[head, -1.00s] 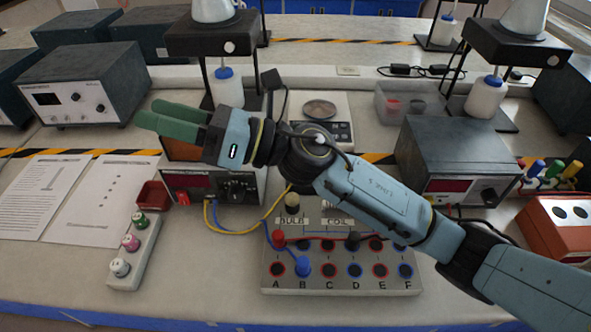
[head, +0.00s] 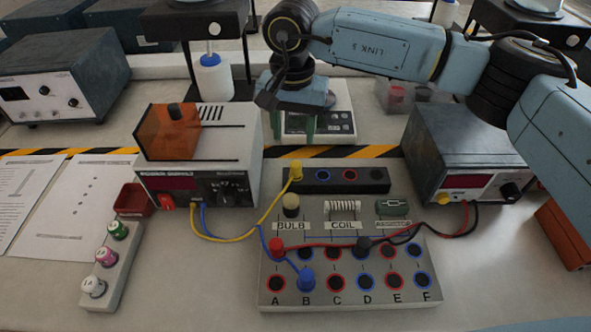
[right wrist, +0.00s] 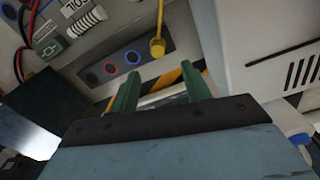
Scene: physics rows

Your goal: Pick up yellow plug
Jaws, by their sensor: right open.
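The yellow plug (head: 296,170) stands upright at the left end of a black socket strip (head: 345,181), with a yellow lead running down from it. It also shows in the right wrist view (right wrist: 157,47), beyond the gap between the fingers. My right gripper (head: 298,134) has green fingers pointing down, behind and above the plug in the head view. It is open and empty, and its fingers (right wrist: 160,76) are apart from the plug. My left gripper is not in view.
The socket board (head: 345,295) carries red, blue and black plugs with leads. A power supply with an orange cover (head: 172,133) stands left of the strip, and another supply (head: 462,150) stands right. A scale (head: 342,122) is behind the gripper.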

